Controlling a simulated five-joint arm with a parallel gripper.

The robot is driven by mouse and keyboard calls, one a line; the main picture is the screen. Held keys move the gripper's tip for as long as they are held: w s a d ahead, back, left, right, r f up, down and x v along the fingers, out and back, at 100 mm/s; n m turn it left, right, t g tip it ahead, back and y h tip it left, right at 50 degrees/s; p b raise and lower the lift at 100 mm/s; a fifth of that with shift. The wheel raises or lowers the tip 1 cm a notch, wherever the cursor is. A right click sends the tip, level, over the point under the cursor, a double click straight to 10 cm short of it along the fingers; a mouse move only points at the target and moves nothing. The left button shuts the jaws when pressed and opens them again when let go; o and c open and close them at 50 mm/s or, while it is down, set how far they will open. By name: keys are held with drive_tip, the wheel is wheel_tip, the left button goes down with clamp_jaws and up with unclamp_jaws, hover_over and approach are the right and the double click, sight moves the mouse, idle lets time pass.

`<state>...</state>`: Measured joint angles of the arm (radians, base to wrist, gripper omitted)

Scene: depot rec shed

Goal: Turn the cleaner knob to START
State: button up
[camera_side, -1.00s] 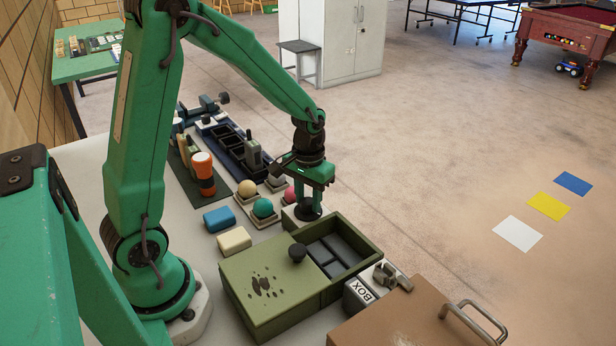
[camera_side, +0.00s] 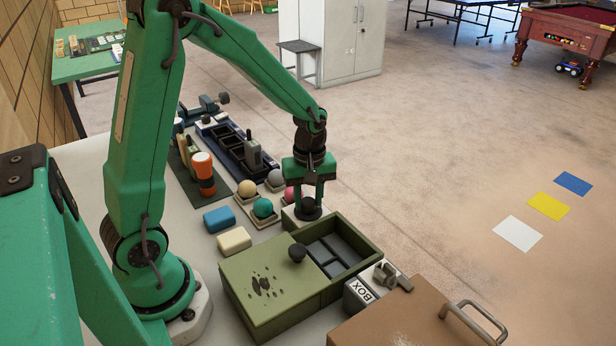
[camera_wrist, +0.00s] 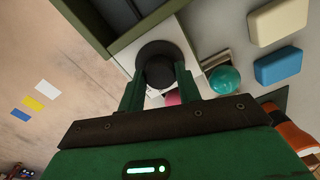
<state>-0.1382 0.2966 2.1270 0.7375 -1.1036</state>
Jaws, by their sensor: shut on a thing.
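The cleaner knob (camera_side: 310,210) is dark and round. It stands on a pale box (camera_side: 290,217) just behind the green case. My gripper (camera_side: 309,200) points straight down and is shut on the knob. In the wrist view the dark knob (camera_wrist: 158,58) sits between my two green fingers, on the white top of the box (camera_wrist: 127,52). Any marking such as START on the box cannot be read, because my fingers and the knob cover much of its top.
A green case (camera_side: 345,285) with a sliding lid and knob (camera_side: 297,253) stands in front. Balls on trays, including a teal ball (camera_side: 263,207), sit to the left, with blue (camera_side: 219,219) and cream (camera_side: 234,240) blocks. A brown lid with a metal handle (camera_side: 470,318) lies front right.

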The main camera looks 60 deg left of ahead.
sight(309, 201)
drive_tip(key=shift+n, duration=1)
drive_tip(key=o, duration=1)
drive_tip(key=shift+c, duration=0.2)
drive_tip(key=shift+r, duration=0.1)
wheel_tip(309, 201, up, 7)
drive_tip(key=shift+w+f, duration=0.1)
drive_tip(key=shift+w, duration=0.05)
drive_tip(key=shift+r, duration=0.4)
